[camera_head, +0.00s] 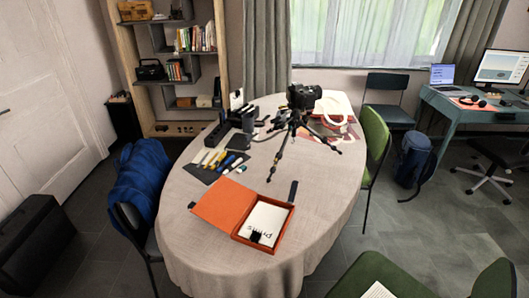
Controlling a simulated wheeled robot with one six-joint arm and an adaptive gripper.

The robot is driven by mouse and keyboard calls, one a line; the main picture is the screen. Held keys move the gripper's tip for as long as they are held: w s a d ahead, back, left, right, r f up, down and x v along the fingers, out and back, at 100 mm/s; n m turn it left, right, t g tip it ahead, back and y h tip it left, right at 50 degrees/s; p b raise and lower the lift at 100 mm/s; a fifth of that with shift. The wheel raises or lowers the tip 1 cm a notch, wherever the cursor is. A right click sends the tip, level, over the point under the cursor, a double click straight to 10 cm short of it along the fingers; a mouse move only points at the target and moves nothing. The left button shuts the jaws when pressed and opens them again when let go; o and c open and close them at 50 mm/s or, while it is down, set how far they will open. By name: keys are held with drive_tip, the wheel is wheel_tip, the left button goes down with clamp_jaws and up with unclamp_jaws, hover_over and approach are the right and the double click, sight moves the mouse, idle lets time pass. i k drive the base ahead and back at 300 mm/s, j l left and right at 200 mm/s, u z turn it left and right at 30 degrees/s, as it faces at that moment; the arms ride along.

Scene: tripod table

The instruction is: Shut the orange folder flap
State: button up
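The orange folder lies open near the front of the oval table (200,250). Its flap (221,204) is laid out flat or nearly flat to the left of its shallow box part (285,231). White sheets (266,219) with dark lettering lie in the box part, with a black clip (256,237) at their front edge. My gripper is not in view.
A black camera (304,96) on a spread tripod (292,128) stands behind the folder. A dark mat (204,173) with pens and markers lies behind the flap. A dark strip (293,190) lies close behind the box part.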

sight(223, 206)
drive_tip(key=i+j+u, duration=0.5)
drive_tip(key=u, duration=0.2)
drive_tip(key=i+j+u, duration=0.15)
drive_tip(key=i+u, duration=0.2)
drive_tip(key=k, duration=0.05)
